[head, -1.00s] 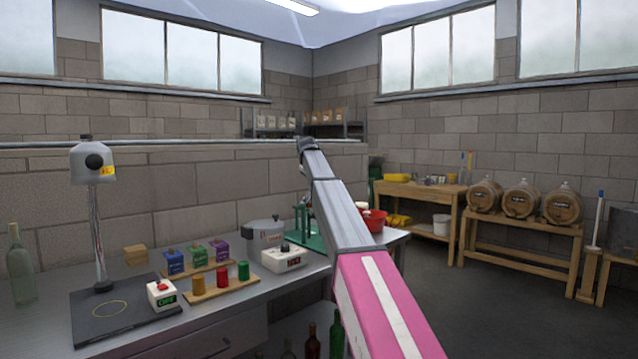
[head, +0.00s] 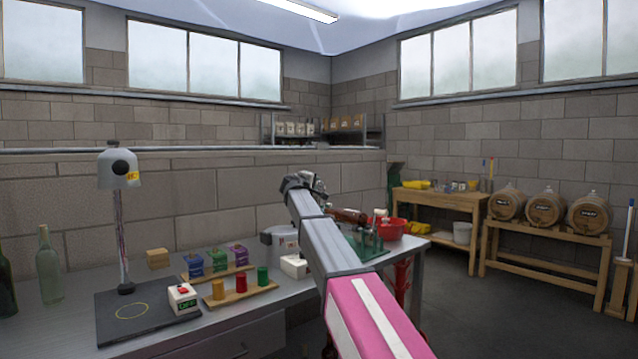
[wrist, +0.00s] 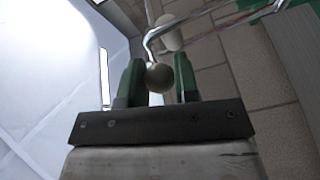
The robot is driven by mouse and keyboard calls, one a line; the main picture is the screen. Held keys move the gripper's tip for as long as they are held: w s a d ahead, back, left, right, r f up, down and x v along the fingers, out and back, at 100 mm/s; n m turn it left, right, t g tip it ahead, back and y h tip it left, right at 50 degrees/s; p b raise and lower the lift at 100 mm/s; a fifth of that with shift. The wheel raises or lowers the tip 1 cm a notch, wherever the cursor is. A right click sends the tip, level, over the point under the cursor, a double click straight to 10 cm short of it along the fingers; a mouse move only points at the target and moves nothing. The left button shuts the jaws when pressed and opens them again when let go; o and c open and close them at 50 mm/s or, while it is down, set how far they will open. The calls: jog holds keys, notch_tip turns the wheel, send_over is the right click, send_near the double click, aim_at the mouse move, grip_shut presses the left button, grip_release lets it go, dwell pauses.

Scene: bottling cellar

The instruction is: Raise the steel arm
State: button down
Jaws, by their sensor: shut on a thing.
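In the wrist view my gripper (wrist: 159,72) has its two green fingers closed on a pale round knob (wrist: 159,78). The knob sits at the end of a bent, shiny steel arm (wrist: 205,17) that runs up and to the right. In the head view a green stand (head: 368,246) is on the bench, right of my arm, and partly hidden by it. My arm reaches up over the bench, and its dark wrist end (head: 302,183) is above and left of the stand. My fingers and the knob cannot be made out there.
Open floor lies at right.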

jog(key=shift+s+a+f+n+t+h, duration=0.35)
jog(key=shift+s+a+t+h, duration=0.1)
jog(key=shift+a+t, duration=0.2)
jog(key=c, duration=0.9)
grip_release()
jog(key=shift+o, duration=0.2)
jog(key=v, duration=1.1)
jog(key=shift+f, duration=0.1)
